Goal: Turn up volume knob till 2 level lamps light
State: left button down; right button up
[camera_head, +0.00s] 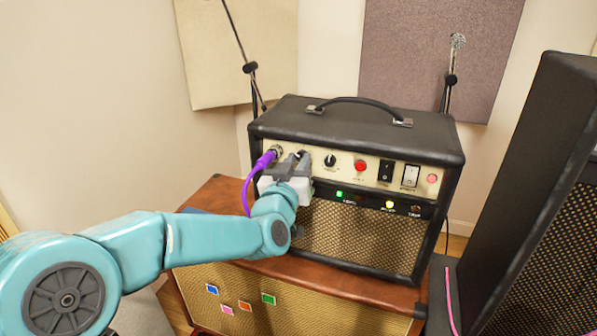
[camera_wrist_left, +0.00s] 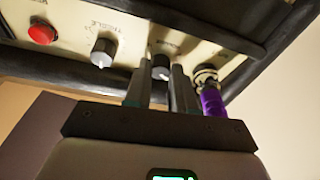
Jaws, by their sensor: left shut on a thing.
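The black amp (camera_head: 350,132) stands on a brown cabinet, its cream control panel facing me. My left gripper (camera_head: 299,158) is at the panel's left part, shut on a dark knob with a light pointer; the knob (camera_wrist_left: 161,67) shows between the fingers in the left wrist view (camera_wrist_left: 156,88). Its label is too blurred to read. Below the panel, a green lamp (camera_head: 339,194) and a pale yellow lamp (camera_head: 389,204) look lit. A third lamp (camera_head: 415,209) to their right looks dark. My right gripper is not in view.
A purple cable plug (camera_head: 265,160) sits in the jack beside the held knob. The treble knob (camera_wrist_left: 103,52), a red button (camera_head: 360,166) and two switches lie along the panel. A black speaker (camera_head: 540,200) stands at the right.

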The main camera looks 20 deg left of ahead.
pick_arm(q)
jog(key=shift+a+m+h+b, duration=0.1)
jog(key=shift+m+h+b, duration=0.45)
jog(key=shift+m, duration=0.75)
jog(key=c, duration=1.2)
grip_release()
jog(key=shift+s, duration=0.1)
jog(key=s, duration=1)
jog(key=s+f+b, duration=0.1)
jog(key=s, duration=0.5)
jog(key=shift+s+a+f, duration=0.1)
jog(key=shift+a, duration=0.05)
